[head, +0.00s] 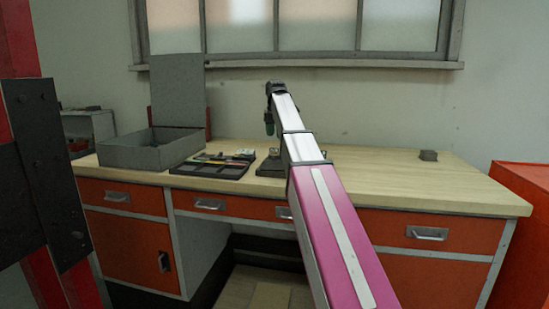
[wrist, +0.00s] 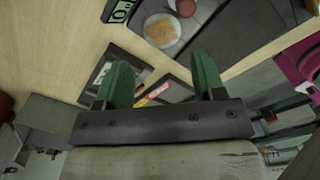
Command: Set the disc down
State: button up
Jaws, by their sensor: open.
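My gripper (wrist: 162,66) is open in the wrist view, its two green fingers wide apart with nothing between them. In the head view my gripper (head: 269,124) hangs above the workbench, small and partly hidden by my arm. A pale round piece with a tan square patch (wrist: 160,32) lies on a dark grey surface beyond the fingertips, apart from them. A reddish-brown round piece (wrist: 186,7) is beside it at the top edge. I cannot tell for sure which one is the disc.
A grey open box (head: 150,150) and a dark tray of tools (head: 215,163) stand left. A dark fixture (head: 270,166) sits below my gripper. A red cabinet (head: 520,215) is at right.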

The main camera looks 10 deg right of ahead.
aim_at(274, 154)
notch_tip(274, 154, down, 3)
jog(key=shift+s+f, duration=0.1)
jog(key=shift+f, duration=0.1)
jog(key=shift+s+a+f, duration=0.1)
jog(key=shift+a+f, duration=0.05)
jog(key=shift+f, duration=1.2)
jog(key=shift+s+a+f, duration=0.1)
jog(key=shift+f, duration=1.2)
jog(key=shift+r, duration=0.1)
jog(key=c, duration=0.9)
